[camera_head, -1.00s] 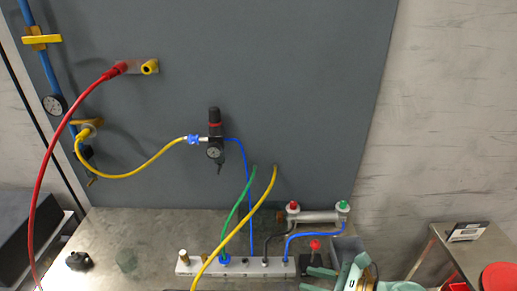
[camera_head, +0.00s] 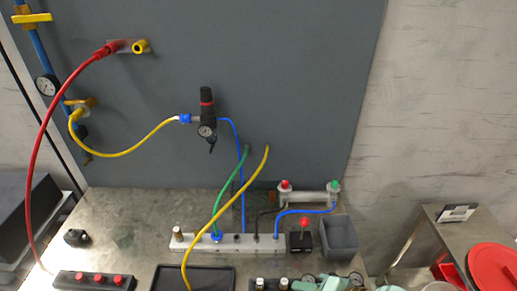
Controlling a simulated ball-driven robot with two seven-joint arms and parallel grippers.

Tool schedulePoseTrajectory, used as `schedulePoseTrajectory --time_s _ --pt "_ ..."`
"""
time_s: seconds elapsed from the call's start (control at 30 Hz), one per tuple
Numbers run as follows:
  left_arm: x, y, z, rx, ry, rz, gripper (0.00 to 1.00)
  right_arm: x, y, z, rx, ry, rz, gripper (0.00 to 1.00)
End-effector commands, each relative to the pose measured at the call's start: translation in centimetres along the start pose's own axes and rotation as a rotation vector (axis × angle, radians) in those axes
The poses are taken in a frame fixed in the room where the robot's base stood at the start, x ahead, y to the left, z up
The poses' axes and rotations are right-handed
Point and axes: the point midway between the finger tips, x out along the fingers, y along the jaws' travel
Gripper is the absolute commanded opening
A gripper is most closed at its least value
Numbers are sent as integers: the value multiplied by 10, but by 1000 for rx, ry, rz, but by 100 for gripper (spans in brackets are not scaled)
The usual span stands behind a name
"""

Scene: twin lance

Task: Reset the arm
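Teal parts (camera_head: 335,284), which look like my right gripper or wrist, show at the bottom edge right of centre. They are cut off by the frame, so I cannot see the fingertips or tell whether anything is held. My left gripper and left arm are not in view.
A grey table (camera_head: 120,220) holds a white manifold (camera_head: 205,245) with hoses, a grey bin (camera_head: 338,237), a black tray (camera_head: 200,275) and a box with red buttons (camera_head: 95,280). A grey panel (camera_head: 270,60) stands behind. A side table (camera_head: 440,218) with a red lid (camera_head: 493,268) is at right.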

Motion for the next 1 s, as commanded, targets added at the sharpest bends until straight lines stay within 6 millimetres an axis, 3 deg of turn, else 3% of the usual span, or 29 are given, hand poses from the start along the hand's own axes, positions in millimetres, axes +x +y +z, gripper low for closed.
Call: schedulePoseTrajectory --time_s 0.1,0.3,0.57,0.87,1.0 --pt "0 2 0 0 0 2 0 -20 16 -6 -412 112 161 32" --pt "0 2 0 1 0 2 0 -78 53 -31 -980 189 582 32" --pt "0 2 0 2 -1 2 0 -175 91 -48 -1357 23 1137 32" --pt "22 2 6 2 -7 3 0 -78 177 -32 -1337 -92 1030 32" --pt "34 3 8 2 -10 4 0 -26 233 -10 -1297 -151 958 32"
